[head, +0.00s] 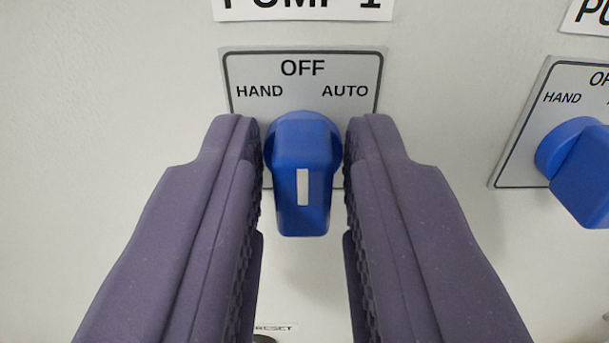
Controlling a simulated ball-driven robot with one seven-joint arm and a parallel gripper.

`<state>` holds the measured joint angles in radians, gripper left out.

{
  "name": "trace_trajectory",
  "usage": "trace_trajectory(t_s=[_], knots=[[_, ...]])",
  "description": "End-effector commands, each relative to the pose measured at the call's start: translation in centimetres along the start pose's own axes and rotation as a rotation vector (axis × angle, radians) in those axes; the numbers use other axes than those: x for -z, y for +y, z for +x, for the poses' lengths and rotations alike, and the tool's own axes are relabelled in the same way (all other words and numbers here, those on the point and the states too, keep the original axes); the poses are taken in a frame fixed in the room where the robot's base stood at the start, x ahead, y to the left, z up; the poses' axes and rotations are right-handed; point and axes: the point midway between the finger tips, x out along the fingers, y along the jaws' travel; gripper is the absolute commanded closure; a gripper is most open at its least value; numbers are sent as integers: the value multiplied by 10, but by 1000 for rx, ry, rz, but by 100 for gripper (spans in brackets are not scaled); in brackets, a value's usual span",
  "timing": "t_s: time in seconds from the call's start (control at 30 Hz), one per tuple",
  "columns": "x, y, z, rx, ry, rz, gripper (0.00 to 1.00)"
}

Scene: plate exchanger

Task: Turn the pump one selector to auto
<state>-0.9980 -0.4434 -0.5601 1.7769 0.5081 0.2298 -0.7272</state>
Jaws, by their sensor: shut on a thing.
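The pump one selector (302,172) is a blue knob with a white line on its grip. It sits on a grey-framed plate (245,66) marked HAND, OFF and AUTO, under a label (300,8) reading PUMP 1, cut by the top edge. The grip and its white line stand upright, in line with OFF; AUTO is at the upper right. My gripper (305,155) has its two purple fingers on the left and right of the knob and is shut on it. The fingers hide the lower sides of the plate.
A second blue selector (585,170) on a similar plate (515,150) is at the right edge, partly cut off. A small RESET label (275,328) shows low between the fingers, with a dark round part just under it. The pale panel left of the plate is bare.

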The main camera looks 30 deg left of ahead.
Motion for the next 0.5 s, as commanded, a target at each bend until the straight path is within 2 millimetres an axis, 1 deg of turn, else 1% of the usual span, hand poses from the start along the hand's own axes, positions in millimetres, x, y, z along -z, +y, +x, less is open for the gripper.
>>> trace_trajectory(t_s=[0.27, 0.5], knots=[[-1, 1, 0, -2, 1, 61, 100], [-3, 2, 0, -4, 0, 220, 100]])
